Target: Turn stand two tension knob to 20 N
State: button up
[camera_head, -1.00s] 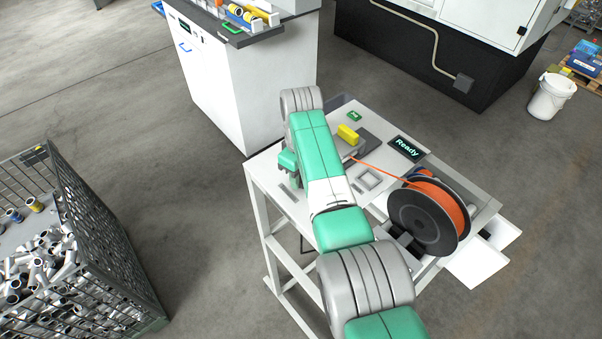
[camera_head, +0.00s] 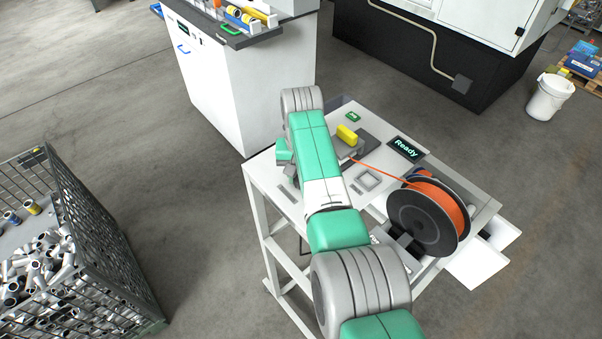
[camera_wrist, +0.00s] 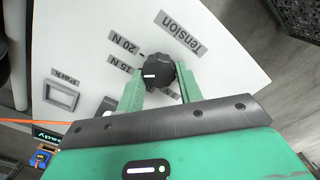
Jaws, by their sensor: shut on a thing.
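The dark, ridged tension knob (camera_wrist: 160,68) sits on a white panel in the wrist view, beside the printed word Tension. My gripper (camera_wrist: 160,78) is shut on it, with one green finger on each side. A white mark shows on the knob's left side, pointing roughly toward the 15 N label (camera_wrist: 118,65). The 20 N label (camera_wrist: 124,43) is just above that one. Another label below the knob is partly hidden by the fingers. In the head view my arm covers the knob, over the left part of the white stand (camera_head: 262,190).
The stand carries a screen reading Ready (camera_head: 405,148), a yellow block (camera_head: 347,135) and a spool of orange filament (camera_head: 424,220). A mesh crate of metal parts (camera_head: 95,250) stands at the left. A white cabinet (camera_head: 240,85) stands behind.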

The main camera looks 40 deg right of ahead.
jog(key=m, duration=0.3)
jog(key=shift+r+m, duration=0.15)
jog(key=shift+m, duration=0.15)
jog(key=shift+s+m, duration=0.1)
jog(key=shift+m, duration=1.8)
jog(key=shift+d, duration=0.1)
jog(key=o, duration=1)
notch_tip(320, 180, up, 8)
jog(key=shift+f+b, duration=0.15)
jog(key=shift+b, duration=0.4)
